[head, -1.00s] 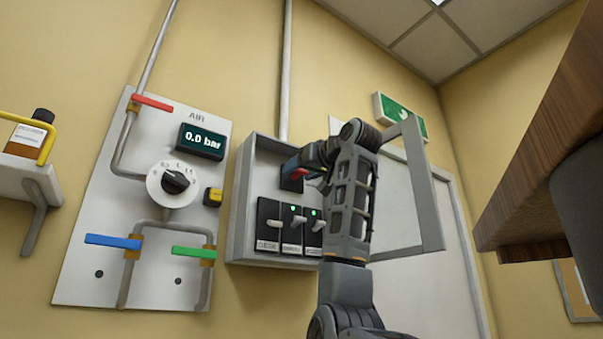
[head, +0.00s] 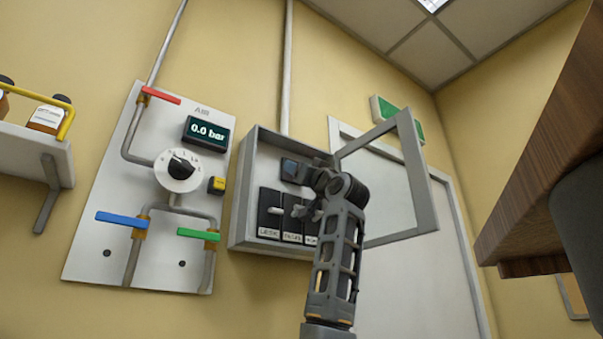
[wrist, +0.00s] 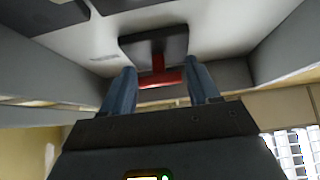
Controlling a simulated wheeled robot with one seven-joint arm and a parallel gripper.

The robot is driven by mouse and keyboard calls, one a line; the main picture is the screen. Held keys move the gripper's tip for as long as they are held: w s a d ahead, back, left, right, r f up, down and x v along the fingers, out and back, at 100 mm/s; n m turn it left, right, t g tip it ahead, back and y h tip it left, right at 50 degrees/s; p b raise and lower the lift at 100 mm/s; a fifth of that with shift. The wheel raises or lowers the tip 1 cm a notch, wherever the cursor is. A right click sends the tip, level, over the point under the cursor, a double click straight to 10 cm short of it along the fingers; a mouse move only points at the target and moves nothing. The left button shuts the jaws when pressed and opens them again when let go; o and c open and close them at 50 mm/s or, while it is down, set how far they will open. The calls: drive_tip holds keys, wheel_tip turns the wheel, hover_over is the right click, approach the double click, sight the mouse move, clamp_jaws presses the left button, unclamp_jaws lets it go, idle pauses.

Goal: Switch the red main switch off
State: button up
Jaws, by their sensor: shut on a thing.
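The red main switch handle (wrist: 160,80) shows in the wrist view as a crossbar on a short red stem, in front of its dark base plate (wrist: 153,46). My gripper (wrist: 161,85) has a finger on each side of the crossbar and is shut on its ends. In the head view, the dark switch base (head: 290,169) is in the upper part of the grey switch box (head: 240,205). My gripper (head: 313,180) is at that base, and my own arm hides the red handle there.
Several dark breakers (head: 269,213) sit below the main switch, partly covered by my arm. The box's framed door (head: 413,165) stands open at the right. The air panel (head: 100,245) with coloured levers and a 0.0 bar display (head: 207,131) is at the left.

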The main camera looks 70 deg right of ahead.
idle(0.4)
drive_tip(key=o, duration=1.1)
drive_tip(key=shift+c, duration=0.2)
drive_tip(key=shift+f, duration=0.1)
drive_tip(key=b+v, duration=0.2)
drive_tip(key=v, duration=0.5)
drive_tip(key=shift+s+f+b, duration=0.2)
drive_tip(key=shift+s+b, duration=0.1)
drive_tip(key=shift+a, duration=0.15)
